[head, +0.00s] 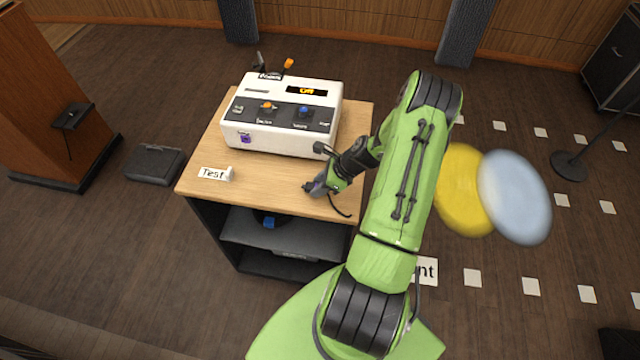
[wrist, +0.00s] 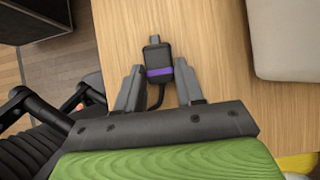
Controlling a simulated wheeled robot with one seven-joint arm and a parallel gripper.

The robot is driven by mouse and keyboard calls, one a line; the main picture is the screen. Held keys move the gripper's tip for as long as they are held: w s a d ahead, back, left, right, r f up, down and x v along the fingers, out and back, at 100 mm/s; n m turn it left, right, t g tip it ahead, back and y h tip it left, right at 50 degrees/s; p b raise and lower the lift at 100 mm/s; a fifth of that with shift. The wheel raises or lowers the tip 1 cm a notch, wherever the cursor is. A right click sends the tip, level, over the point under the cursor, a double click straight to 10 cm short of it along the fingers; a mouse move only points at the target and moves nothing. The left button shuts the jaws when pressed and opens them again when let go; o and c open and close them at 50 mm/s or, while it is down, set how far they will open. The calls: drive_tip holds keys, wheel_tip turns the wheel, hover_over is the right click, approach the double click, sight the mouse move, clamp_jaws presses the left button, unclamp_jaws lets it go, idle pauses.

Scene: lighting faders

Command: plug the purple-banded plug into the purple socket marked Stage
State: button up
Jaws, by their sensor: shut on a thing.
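The purple-banded plug (wrist: 158,56) is dark with a purple stripe and shows between my two fingers in the wrist view, its narrow end pointing away from my gripper (wrist: 159,73). My gripper is shut on it. In the head view my gripper (head: 316,187) is low over the front right of the wooden tabletop; I cannot tell whether the plug touches the wood. A dark cord hangs from the plug. The purple socket (head: 245,138) is on the lower left of the white box's front face, to the left of and behind my gripper. Its label is not readable.
The white box (head: 292,141) with an orange and a blue control stands on the table (head: 262,188). A "Test" sign (head: 212,173) stands at the table's front left. The wood between sign and gripper is clear. A yellow and a pale blue disc are right of my arm.

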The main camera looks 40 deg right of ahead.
drive_tip(key=shift+r+p, duration=2.15)
drive_tip(key=shift+r, duration=0.45)
drive_tip(key=shift+c, duration=0.3)
drive_tip(key=shift+f, duration=0.1)
